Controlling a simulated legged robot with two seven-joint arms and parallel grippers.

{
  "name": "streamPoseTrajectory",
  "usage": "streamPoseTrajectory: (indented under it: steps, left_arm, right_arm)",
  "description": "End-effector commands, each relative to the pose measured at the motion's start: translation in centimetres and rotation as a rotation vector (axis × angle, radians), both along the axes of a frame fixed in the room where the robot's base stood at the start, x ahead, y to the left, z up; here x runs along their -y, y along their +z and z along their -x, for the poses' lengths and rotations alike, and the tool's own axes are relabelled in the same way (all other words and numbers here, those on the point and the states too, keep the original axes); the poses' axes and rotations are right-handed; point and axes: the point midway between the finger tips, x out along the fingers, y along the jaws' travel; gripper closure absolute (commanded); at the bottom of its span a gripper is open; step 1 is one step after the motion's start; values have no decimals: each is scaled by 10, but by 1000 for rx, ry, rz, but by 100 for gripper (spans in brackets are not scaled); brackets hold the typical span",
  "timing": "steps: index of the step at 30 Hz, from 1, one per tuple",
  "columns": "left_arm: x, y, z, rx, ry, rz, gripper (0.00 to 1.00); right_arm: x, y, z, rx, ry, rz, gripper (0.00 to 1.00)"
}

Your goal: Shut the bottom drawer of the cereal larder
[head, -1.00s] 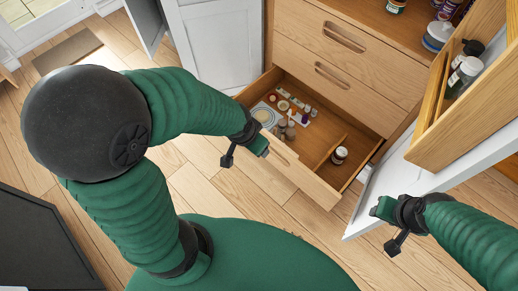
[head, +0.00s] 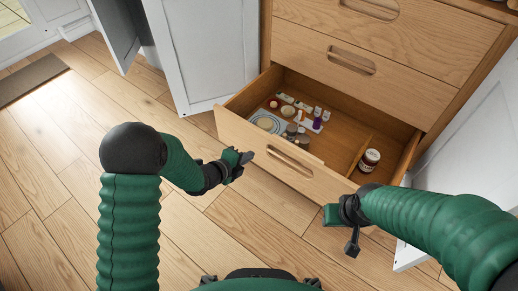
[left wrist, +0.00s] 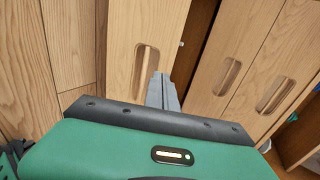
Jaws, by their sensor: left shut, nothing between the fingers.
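The bottom drawer (head: 260,145) of the wooden larder is pulled open, with jars, small bottles and a plate inside. Its front panel has a slot handle (head: 290,164), which also shows in the left wrist view (left wrist: 146,72). My left gripper (head: 243,158) is shut and empty in front of the panel, left of the slot; I cannot tell whether it touches. Its fingertips (left wrist: 162,92) point at the panel beside the slot in the left wrist view. My right gripper (head: 333,214) is near the panel's right end; its jaws are too unclear to read.
Two closed drawers (head: 345,62) sit above the open one. A white cabinet door (head: 203,55) stands left of it, and a white door (head: 465,140) stands open at the right. The wooden floor (head: 100,130) at the left is clear.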

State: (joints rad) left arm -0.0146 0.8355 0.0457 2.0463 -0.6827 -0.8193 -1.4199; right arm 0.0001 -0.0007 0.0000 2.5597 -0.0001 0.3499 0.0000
Motion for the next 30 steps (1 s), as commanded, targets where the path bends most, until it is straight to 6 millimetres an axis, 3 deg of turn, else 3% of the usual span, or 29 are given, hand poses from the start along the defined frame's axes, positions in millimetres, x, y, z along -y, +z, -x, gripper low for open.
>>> streamPoseTrajectory:
  steps: [3, 11, 18, 30]
  left_arm:
    - [13, -20, -18, -1, 1, 3, 100]
    - [42, -48, -57, -2, 3, 5, 100]
    - [60, -42, -84, -3, 4, 4, 100]
    - [63, -40, -87, -4, 4, 3, 100]
  right_arm:
    - [0, -19, 0, -1, 0, 0, 60]
    - [0, -49, 0, -1, 0, 0, 60]
    - [0, -64, 0, -1, 0, 0, 60]
    - [0, -64, 0, -1, 0, 0, 60]
